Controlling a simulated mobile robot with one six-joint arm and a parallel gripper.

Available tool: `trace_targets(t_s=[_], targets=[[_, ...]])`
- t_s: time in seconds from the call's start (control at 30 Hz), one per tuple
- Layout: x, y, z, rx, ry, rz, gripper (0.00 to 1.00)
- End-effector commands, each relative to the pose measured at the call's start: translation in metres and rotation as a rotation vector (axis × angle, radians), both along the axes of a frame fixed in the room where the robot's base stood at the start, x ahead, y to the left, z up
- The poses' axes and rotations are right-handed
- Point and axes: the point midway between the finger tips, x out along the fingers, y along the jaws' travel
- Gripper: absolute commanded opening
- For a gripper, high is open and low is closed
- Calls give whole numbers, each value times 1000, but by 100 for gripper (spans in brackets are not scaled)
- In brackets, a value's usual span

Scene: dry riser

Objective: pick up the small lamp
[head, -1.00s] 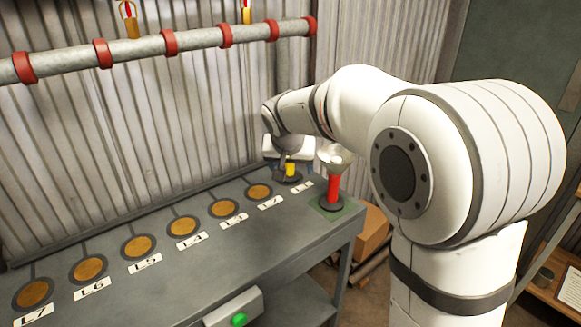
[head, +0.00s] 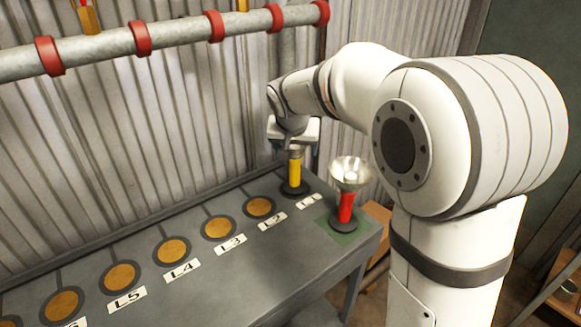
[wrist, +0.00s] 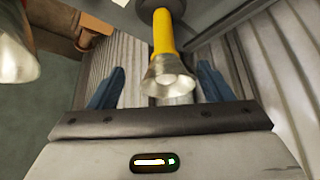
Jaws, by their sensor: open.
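A yellow lamp (head: 294,173) with a dark round base stands upright on the bench's far-end pad by label L1. In the wrist view its yellow stem and flared silver head (wrist: 170,80) lie between my two blue fingers, with gaps on both sides. My gripper (head: 294,151) is open, above and around the top of this lamp, and hides its head in the head view. A red lamp (head: 346,206) with a wider silver head stands on a green square to the right; its head (wrist: 14,45) is partly cut off in the wrist view. I cannot tell which is the small lamp.
The grey bench (head: 230,285) has a row of orange discs with labels such as L2 (head: 272,222) and L3. A pipe (head: 180,32) with red bands runs along the corrugated wall behind. The red lamp stands close beside the gripper.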

Motion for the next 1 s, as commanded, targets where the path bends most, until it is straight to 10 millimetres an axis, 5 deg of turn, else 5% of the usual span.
trace_targets(t_s=[0.53, 0.87, 1.0], targets=[[37, 4, -58, -1, 3, 11, 73], [40, 5, -63, 0, 1, 11, 72], [40, 5, -63, 0, 1, 13, 60]])
